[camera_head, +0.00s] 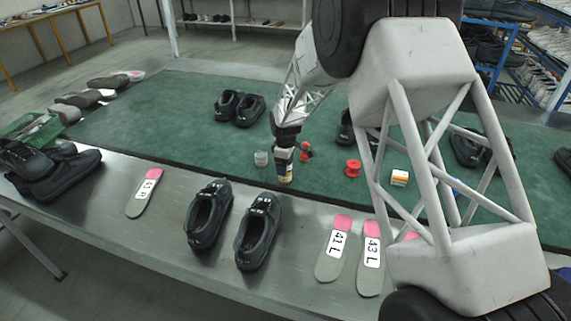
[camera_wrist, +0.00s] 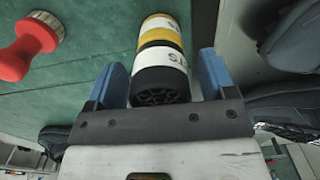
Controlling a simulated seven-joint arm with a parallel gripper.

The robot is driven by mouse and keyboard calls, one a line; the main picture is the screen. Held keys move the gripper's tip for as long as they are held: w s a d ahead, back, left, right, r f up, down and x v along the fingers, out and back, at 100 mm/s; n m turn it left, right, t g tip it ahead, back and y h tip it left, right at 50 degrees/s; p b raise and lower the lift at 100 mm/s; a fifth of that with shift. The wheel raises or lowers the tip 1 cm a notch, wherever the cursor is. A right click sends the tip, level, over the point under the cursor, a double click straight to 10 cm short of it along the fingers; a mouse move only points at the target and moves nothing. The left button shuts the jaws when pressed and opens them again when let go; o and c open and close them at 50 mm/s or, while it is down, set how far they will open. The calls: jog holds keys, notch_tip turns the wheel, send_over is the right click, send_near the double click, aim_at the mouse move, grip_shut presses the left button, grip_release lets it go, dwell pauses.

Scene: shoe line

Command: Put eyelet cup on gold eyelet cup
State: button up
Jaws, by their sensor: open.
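A black eyelet cup (camera_wrist: 160,85) with a white label and ribbed end face lies between my fingers in the wrist view. Beyond it, in line and apparently touching end to end, is the gold eyelet cup (camera_wrist: 160,27), yellow with a white label. In the head view the gold cup (camera_head: 285,179) is at the bottom of an upright stack on the green mat, the black one above it mostly hidden by my gripper (camera_head: 284,153). My gripper's blue fingers (camera_wrist: 161,62) are open, one on each side of the black cup.
On the green mat (camera_head: 150,115), a greyish cup (camera_head: 261,158) stands just left of the stack. Shoes (camera_head: 208,214) and insoles (camera_head: 333,250) lie in front on the metal table.

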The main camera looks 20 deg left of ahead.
jog(key=shift+r, duration=0.1)
notch_tip(320, 180, up, 12)
jog(key=shift+f, duration=0.15)
jog(key=shift+r, duration=0.2)
dwell(0.4)
dwell(0.7)
jog(key=s+d+r+m, duration=0.3)
jog(key=s+d+r, duration=0.25)
jog(key=d, duration=0.35)
jog(key=s+d+r+m+t, duration=0.1)
jog(key=s+d+r+m, duration=0.2)
jog(key=s+d+r, duration=0.5)
jog(key=s+d+r+m, duration=0.3)
jog(key=d+r, duration=0.2)
jog(key=d, duration=0.6)
jog(key=s+d+m, duration=0.3)
jog(key=s+d, duration=0.2)
jog(key=s, duration=0.4)
jog(key=s+d+m+t, duration=0.1)
jog(key=s+d+m, duration=0.2)
jog(key=s+d, duration=0.3)
jog(key=s+d+m, duration=0.3)
jog(key=s+d, duration=0.3)
jog(key=s, duration=0.8)
jog(key=shift+d+f+t, duration=0.15)
jog(key=shift+f+t, duration=0.05)
jog(key=shift+t, duration=0.1)
